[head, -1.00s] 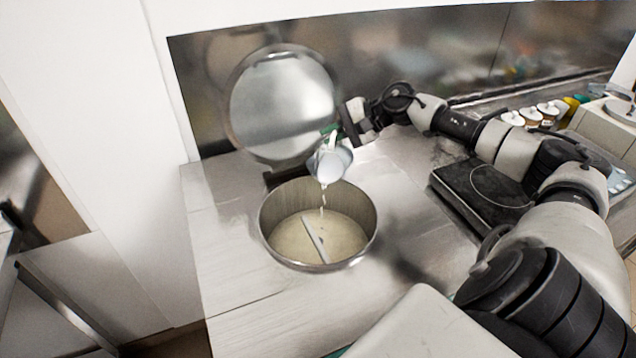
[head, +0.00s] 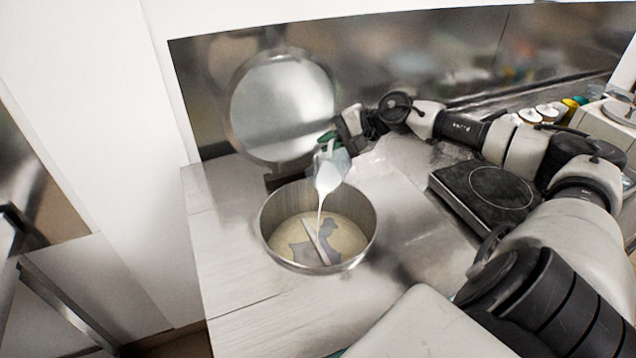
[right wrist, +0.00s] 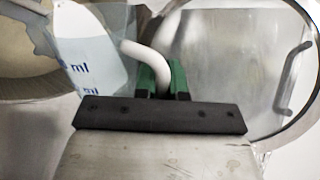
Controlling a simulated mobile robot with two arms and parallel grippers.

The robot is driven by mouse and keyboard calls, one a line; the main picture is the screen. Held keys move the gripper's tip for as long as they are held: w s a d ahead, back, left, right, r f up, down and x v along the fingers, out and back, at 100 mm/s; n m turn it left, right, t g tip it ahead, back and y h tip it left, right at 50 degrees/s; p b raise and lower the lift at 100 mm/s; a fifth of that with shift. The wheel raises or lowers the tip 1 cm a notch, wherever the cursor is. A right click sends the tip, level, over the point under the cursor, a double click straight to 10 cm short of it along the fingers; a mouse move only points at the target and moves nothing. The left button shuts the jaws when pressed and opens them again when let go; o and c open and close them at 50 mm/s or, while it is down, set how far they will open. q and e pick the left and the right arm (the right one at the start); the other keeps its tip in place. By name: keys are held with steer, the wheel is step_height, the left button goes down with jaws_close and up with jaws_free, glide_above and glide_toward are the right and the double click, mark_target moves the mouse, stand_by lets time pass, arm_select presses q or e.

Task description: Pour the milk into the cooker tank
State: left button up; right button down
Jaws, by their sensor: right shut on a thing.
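The cooker tank (head: 275,232) is a round steel pot set in the counter, with its round lid (head: 283,108) raised behind it. In it lie a pale liquid with a grey patch and a paddle bar (head: 319,241). My right gripper (head: 328,140) is shut on the handle of a clear jug (head: 331,172) of white milk. The jug is tipped over the tank, and a thin white stream (head: 320,215) runs from it into the tank. In the right wrist view green fingertips (right wrist: 163,78) close on the white handle, and the jug (right wrist: 85,50) shows blue "ml" marks. My left gripper is not in view.
A black hot plate (head: 484,192) sits on the counter at right, below my right arm. Several white-topped containers (head: 530,115) stand farther right. The counter left of the tank (head: 222,270) is clear. A white wall bounds the left.

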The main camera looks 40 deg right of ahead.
mark_target(331, 144)
steer(key=shift+s+a+f+n+h+b, duration=0.15)
steer(key=shift+s+a+h+b, duration=0.15)
steer(key=shift+a, duration=0.2)
steer(key=shift+s+a+n+h+b, duration=0.1)
steer(key=shift+s+a+n+b, duration=0.05)
steer(key=shift+a+b, duration=0.25)
steer(key=shift+r+n+h, duration=0.25)
steer(key=shift+n+h, duration=0.05)
stand_by(0.5)
steer(key=shift+s+a+r+t+h, duration=0.15)
steer(key=shift+a+r+t+h, duration=0.05)
steer(key=shift+a+t+h, duration=0.15)
steer(key=shift+s+a+n+b, duration=0.15)
steer(key=shift+n+b, duration=0.15)
steer(key=shift+b, duration=0.2)
